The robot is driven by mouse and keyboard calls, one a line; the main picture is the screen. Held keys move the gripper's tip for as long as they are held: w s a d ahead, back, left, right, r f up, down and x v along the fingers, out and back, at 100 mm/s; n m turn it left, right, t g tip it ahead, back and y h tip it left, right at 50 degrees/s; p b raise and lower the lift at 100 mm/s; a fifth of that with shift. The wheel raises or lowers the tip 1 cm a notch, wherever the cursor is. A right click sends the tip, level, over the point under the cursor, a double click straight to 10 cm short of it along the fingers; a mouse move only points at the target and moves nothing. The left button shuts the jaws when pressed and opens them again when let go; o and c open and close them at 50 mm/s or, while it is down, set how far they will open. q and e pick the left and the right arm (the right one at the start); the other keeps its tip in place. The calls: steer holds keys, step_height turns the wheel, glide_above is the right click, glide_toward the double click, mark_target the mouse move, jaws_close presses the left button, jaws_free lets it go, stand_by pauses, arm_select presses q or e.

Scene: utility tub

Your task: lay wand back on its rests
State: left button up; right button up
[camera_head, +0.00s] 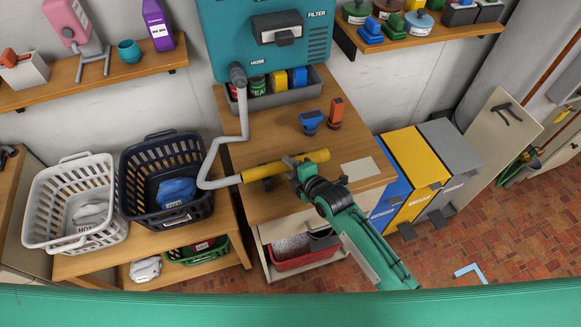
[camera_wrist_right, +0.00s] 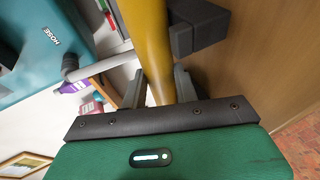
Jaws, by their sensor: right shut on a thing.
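The yellow wand (camera_head: 256,172) is above the wooden bench top, lying roughly level, with a pale grey hose (camera_head: 212,162) joined to its left end. My right gripper (camera_head: 296,170) is shut on the wand near its middle. In the right wrist view the wand (camera_wrist_right: 148,45) runs between the fingers of the right gripper (camera_wrist_right: 160,88). A dark block, which looks like a rest (camera_wrist_right: 195,28), is right beside the wand there. A dark rest (camera_head: 268,184) also shows just under the wand in the head view. I cannot tell whether they touch. My left gripper is not in view.
The teal filter unit (camera_head: 225,50) stands behind the bench. A blue tool (camera_head: 311,122) and an orange tool (camera_head: 335,112) are on the bench top (camera_head: 275,207), near a pale sheet (camera_head: 360,169). White (camera_head: 45,205) and navy (camera_head: 130,160) baskets stand left. Bins (camera_head: 415,160) stand right.

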steer(key=o, duration=1)
steer(key=shift+o, duration=0.2)
steer(key=shift+s, duration=0.1)
steer(key=shift+s+d, duration=0.2)
steer(key=b+v, duration=0.3)
steer(key=v, duration=1)
steer(key=shift+r+b, duration=0.3)
steer(key=shift+b, duration=0.05)
